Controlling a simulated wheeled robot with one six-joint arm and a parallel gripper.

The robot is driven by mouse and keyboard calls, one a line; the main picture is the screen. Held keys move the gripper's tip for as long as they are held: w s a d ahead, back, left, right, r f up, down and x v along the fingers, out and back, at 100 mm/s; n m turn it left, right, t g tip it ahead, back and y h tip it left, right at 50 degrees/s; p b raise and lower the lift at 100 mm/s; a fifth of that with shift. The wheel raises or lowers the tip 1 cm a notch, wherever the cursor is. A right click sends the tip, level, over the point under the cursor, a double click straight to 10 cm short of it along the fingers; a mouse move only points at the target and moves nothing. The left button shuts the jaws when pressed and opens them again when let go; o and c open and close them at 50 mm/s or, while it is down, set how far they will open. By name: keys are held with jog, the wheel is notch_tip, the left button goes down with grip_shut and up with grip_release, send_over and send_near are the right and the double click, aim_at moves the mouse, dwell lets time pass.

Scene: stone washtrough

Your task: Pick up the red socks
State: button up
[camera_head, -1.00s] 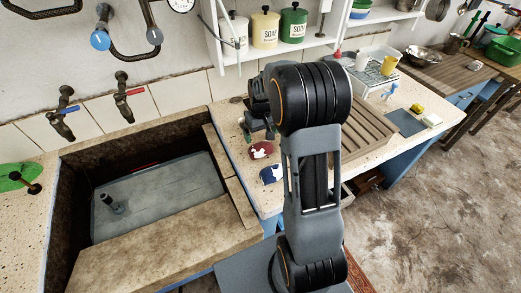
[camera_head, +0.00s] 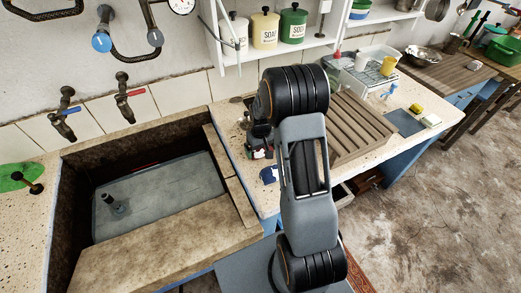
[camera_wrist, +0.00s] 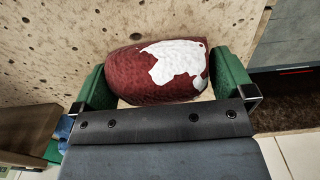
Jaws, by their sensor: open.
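The red socks (camera_wrist: 130,76) are a rolled dark red bundle with a white patch, lying on the speckled stone counter. In the wrist view the bundle lies between the two green fingers of my gripper (camera_wrist: 165,85), which is open, one finger at each end. I cannot tell whether the fingers touch it. In the head view my gripper (camera_head: 260,152) is low over the counter beside the trough, and the socks are mostly hidden behind it.
A blue and white bundle (camera_head: 269,174) lies close by on the counter's front side. The stone trough (camera_head: 165,255) with grey water is to the left. A slatted wooden rack (camera_head: 350,125) stands to the right. Taps (camera_head: 128,97) are on the wall behind.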

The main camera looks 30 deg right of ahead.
jog(key=c, duration=0.7)
